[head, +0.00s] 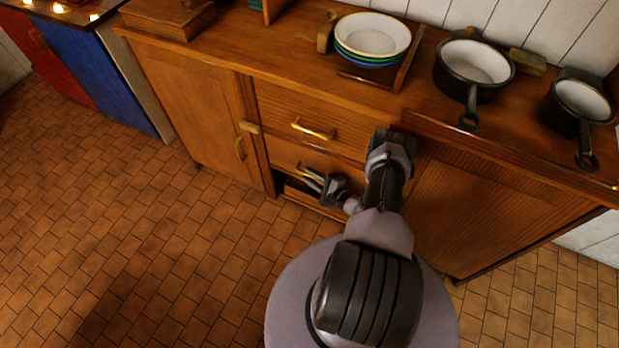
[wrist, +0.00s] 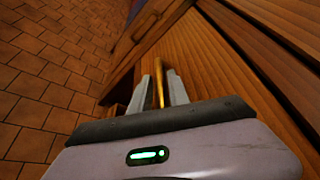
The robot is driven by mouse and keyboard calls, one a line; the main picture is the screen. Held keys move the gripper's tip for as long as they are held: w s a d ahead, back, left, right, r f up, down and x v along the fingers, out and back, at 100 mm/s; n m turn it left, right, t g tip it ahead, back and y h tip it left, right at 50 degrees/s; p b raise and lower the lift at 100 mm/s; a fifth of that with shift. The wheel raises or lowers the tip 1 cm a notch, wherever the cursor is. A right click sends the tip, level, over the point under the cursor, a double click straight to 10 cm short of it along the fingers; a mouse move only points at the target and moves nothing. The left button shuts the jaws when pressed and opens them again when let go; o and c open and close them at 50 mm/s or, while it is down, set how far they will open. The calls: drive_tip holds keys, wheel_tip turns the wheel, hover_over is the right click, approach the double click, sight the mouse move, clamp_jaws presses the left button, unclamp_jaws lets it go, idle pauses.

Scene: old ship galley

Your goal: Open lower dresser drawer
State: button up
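The wooden dresser has an upper drawer (head: 290,106) with a brass handle (head: 313,130). Below it is the lower drawer (head: 287,156). My gripper (head: 311,178) is low in front of the lower drawer, with its fingers pointing at the front. In the wrist view, the lower drawer's brass handle (wrist: 158,88) stands between the two fingers of my gripper (wrist: 160,90). The fingers look a little apart, on either side of the handle; whether they touch it is unclear. My gripper hides part of the handle in the head view. A dark gap shows under the lower drawer's front.
A cabinet door (head: 190,110) is left of the drawers and another (head: 480,210) is right. Stacked plates (head: 373,35) and black pans (head: 474,65) stand on the dresser top. The tiled floor (head: 130,220) is clear at the left.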

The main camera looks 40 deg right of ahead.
drive_tip(key=shift+w, duration=0.4)
clamp_jaws()
idle(1.2)
